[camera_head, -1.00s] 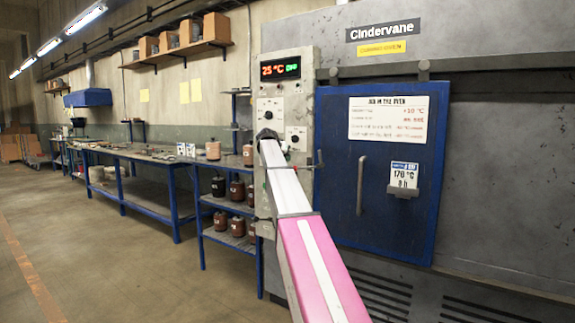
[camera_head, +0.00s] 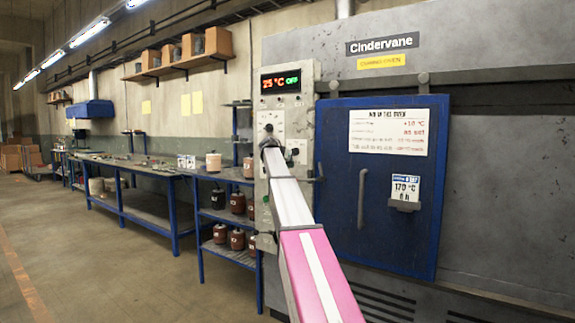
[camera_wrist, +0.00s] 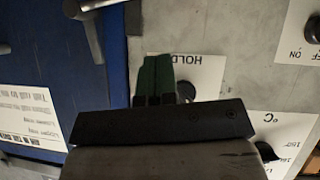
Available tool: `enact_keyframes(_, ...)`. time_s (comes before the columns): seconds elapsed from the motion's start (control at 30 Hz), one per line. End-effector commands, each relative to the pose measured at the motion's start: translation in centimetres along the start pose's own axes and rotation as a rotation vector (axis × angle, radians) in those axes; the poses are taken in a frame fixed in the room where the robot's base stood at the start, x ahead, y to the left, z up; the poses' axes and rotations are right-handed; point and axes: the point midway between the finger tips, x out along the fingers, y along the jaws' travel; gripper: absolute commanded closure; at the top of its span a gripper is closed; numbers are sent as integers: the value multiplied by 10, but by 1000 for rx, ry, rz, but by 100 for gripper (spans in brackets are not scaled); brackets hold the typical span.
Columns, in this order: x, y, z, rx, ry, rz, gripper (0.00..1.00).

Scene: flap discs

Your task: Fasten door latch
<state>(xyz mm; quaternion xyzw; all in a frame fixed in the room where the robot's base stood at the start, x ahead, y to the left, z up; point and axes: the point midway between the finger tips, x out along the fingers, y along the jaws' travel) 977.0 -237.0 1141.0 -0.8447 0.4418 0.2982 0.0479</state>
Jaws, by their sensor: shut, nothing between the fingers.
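The blue oven door (camera_head: 345,190) sits against the grey oven front, and it appears closed. A small dark latch lever (camera_head: 319,173) is at its left edge, beside the control panel. In the wrist view a grey metal lever (camera_wrist: 91,30) lies over the door's edge, to the left of the fingers. My gripper (camera_head: 268,144) is at the control panel, left of the latch. In the wrist view my gripper (camera_wrist: 155,75) has its green fingers together, empty, in front of the plate marked HOLD (camera_wrist: 193,70). The fingers are apart from the lever.
The control panel (camera_head: 285,105) carries a lit display and knobs close to my gripper. A vertical door handle (camera_head: 361,198) and a card holder (camera_head: 405,203) stick out from the door. Shelves with jars (camera_head: 238,203) and a long workbench (camera_head: 130,168) stand to the left. The floor in front is clear.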

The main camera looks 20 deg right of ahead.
Motion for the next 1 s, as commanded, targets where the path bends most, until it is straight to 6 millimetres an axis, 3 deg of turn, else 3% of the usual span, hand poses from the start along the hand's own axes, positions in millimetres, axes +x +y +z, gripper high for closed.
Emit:
enact_keyframes(0.3,61,0,0,0,-1,2,100)
enact_keyframes(0.4,69,1,14,-1,-1,1,100)
enact_keyframes(0.63,82,1,27,-1,-1,1,100)
enact_keyframes(1.0,84,0,28,0,0,1,100)
